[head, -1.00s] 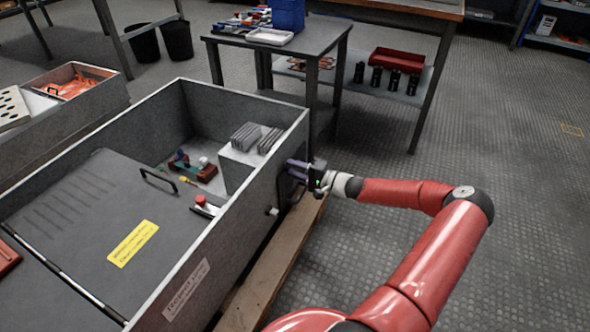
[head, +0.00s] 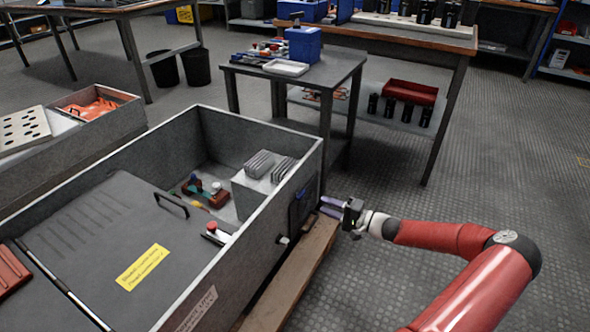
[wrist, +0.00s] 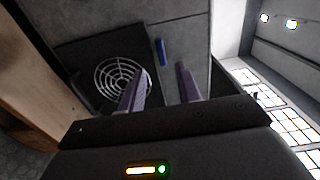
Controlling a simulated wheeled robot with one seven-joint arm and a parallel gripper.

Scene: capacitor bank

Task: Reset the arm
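My gripper (head: 326,206) is at the end of my red arm, just outside the right wall of the grey open-topped cabinet (head: 165,290). Its two purple fingers stand apart with nothing between them; they also show in the wrist view (wrist: 160,85). They point at a dark panel (head: 302,200) on that wall, with a visible gap in the head view. In the wrist view the panel carries a round fan grille (wrist: 122,80), partly behind the left finger. A small blue strip (wrist: 161,52) is beside the panel.
A wooden board (head: 300,272) runs along the cabinet's right foot, below my gripper. A small table (head: 345,68) with a blue bin (head: 303,45) stands behind. A longer workbench (head: 440,40) is beyond it. The floor at right is open.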

